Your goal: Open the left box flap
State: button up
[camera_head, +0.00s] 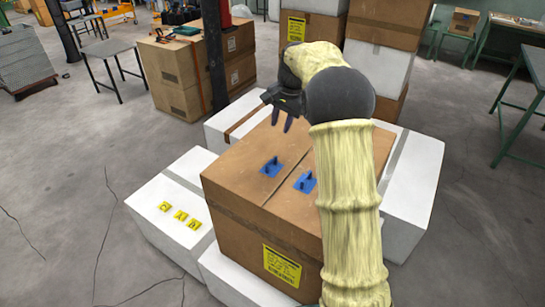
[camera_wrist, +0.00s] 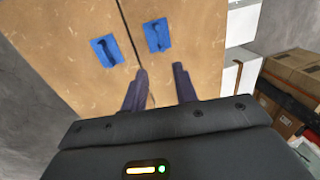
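The large brown cardboard box (camera_head: 230,215) stands in the middle, its top closed by two flaps that meet at a seam. The left flap (camera_head: 240,165) carries a blue handle (camera_head: 271,169), and the right flap carries another blue handle (camera_head: 305,182). Both flaps lie flat. In the wrist view the left flap's handle appears to be the right-hand one (camera_wrist: 157,36), with the other handle (camera_wrist: 106,50) to its left. My gripper (camera_head: 281,121) is above the far part of the box top, fingers apart and pointing down. In the wrist view its fingers (camera_wrist: 159,72) are empty, apart from both handles.
White boxes surround the brown box; one at left (camera_head: 165,200) bears yellow labels. Stacked brown boxes stand behind at left (camera_head: 185,75) and right (camera_head: 385,22). A dark post (camera_head: 213,60) rises behind. Open floor lies at left and right.

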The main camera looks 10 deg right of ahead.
aim_at(271, 162)
jog(key=f+p, duration=0.1)
jog(key=f, duration=0.4)
jog(key=w+a+f, duration=0.1)
jog(key=f, duration=0.4)
jog(key=w+a+f+p, duration=0.1)
jog(key=f, duration=0.4)
jog(key=shift+a+f+p, duration=0.1)
jog(key=shift+f+p, duration=0.15)
jog(key=shift+p, duration=0.05)
grip_shut()
